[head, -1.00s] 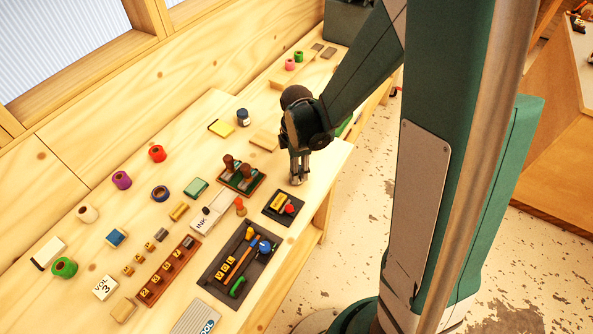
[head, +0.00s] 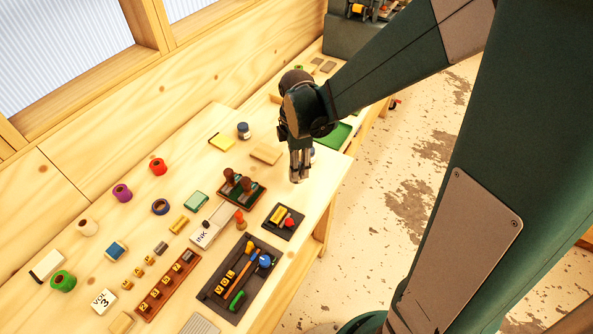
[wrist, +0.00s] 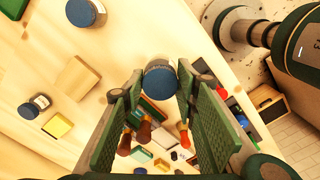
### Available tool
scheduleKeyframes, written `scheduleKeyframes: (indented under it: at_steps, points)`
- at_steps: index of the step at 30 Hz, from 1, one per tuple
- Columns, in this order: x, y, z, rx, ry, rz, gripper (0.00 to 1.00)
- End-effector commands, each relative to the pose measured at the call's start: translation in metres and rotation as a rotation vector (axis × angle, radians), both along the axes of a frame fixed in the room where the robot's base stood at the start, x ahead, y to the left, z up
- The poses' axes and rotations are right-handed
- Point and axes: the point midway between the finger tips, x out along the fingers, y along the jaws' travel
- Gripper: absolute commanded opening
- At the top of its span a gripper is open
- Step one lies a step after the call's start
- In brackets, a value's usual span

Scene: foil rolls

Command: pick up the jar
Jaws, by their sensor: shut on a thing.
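A jar with a round blue lid (wrist: 160,80) sits between the fingertips of my gripper (wrist: 158,92) in the wrist view. My gripper is shut on it, with one finger on each side. In the head view my gripper (head: 299,176) points down over the right edge of the bench, and the held jar is mostly hidden by the fingers. I cannot tell how far the jar is above the bench. Another blue-lidded jar (head: 243,130) stands on the bench, left of my gripper, and also shows in the wrist view (wrist: 36,105). A further blue-lidded jar (wrist: 86,12) is at the wrist view's top.
A stamp rack (head: 240,189), a small dark tray (head: 284,222) and a larger tool tray (head: 240,278) lie in front of my gripper. A wooden block (head: 265,154) and a yellow pad (head: 221,142) are to its left. Foil rolls such as the red one (head: 158,167) stand further left.

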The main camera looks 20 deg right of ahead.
Motion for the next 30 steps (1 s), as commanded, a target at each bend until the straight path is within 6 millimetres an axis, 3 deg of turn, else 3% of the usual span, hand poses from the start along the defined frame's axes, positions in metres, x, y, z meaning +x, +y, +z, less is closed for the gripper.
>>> scheduleKeyframes:
  at_steps: [23,30]
  points:
    - [0.0002,0.0000,0.0064,0.000,0.000,0.000,0.13]
    - [0.0081,0.0021,0.0084,0.000,0.000,0.010,0.13]
